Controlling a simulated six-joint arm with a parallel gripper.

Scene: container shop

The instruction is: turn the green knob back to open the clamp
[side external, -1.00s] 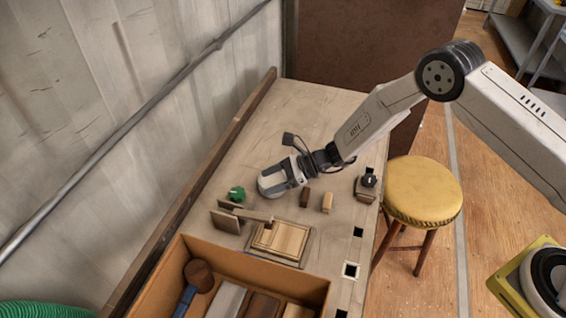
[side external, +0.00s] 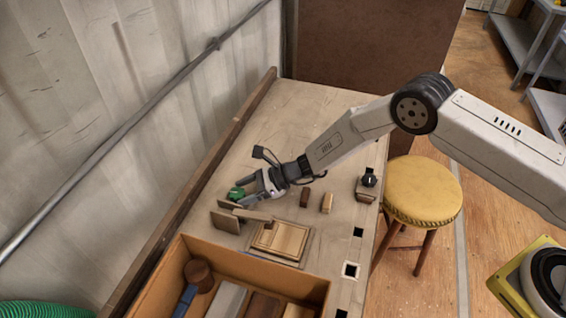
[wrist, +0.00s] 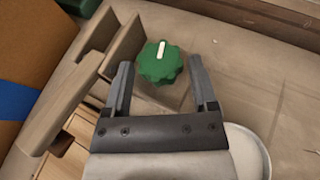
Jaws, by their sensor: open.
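The green knob (wrist: 159,63) has a lobed rim and a white line on its top; it also shows in the side view (side external: 236,193) beside the wooden clamp. My gripper (wrist: 160,78) is open, with one finger on each side of the knob in the wrist view. I cannot tell whether either finger touches it. The clamp's upright wooden jaws (side external: 226,220) stand at the left of the bench, with a wooden bar reaching toward a light wooden block (side external: 281,239) on a base plate.
An open box (side external: 190,246) with a mallet (side external: 199,275) and wood pieces stands in front. The corrugated wall and a rail border the bench's left side. The bench's far part is clear.

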